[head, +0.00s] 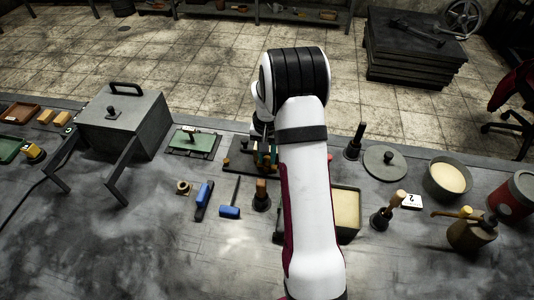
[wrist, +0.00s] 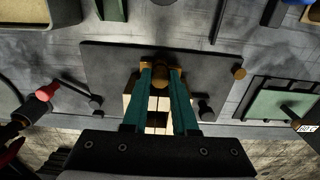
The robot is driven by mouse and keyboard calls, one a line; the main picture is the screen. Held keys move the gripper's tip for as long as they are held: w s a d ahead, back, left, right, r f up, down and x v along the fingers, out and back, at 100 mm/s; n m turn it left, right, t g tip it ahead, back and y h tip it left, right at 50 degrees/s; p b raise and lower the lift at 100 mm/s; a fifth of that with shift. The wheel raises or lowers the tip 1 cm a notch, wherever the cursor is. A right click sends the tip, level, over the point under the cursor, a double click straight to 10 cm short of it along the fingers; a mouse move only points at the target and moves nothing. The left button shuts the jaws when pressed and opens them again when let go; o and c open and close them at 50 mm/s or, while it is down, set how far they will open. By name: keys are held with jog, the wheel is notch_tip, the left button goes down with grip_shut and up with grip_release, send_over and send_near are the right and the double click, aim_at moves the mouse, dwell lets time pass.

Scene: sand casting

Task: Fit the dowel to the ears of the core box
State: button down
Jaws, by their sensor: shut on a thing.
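My gripper (wrist: 161,72) reaches down over a dark plate (wrist: 115,70), its two teal fingers closed on a small brown round-ended piece, which looks like the dowel (wrist: 160,82). Pale wooden blocks, apparently the core box (wrist: 152,122), show between and behind the fingers, partly hidden by them and the gripper body. I cannot tell whether the dowel touches the ears. In the head view my gripper (head: 265,157) is at the dark plate (head: 236,165), mostly hidden by my arm.
A dark knobbed piece (wrist: 205,108) lies right of the fingers in the wrist view. A brown knob (wrist: 239,73) is at the plate's right edge. A green-topped plate (head: 191,142) is left of the work plate. Blue-handled tools (head: 203,198) lie in front.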

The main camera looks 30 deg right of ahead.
aim_at(267, 158)
jog(key=shift+f, duration=0.25)
jog(key=c, duration=0.6)
grip_release()
notch_tip(267, 158, up, 16)
jog(key=shift+f, duration=0.1)
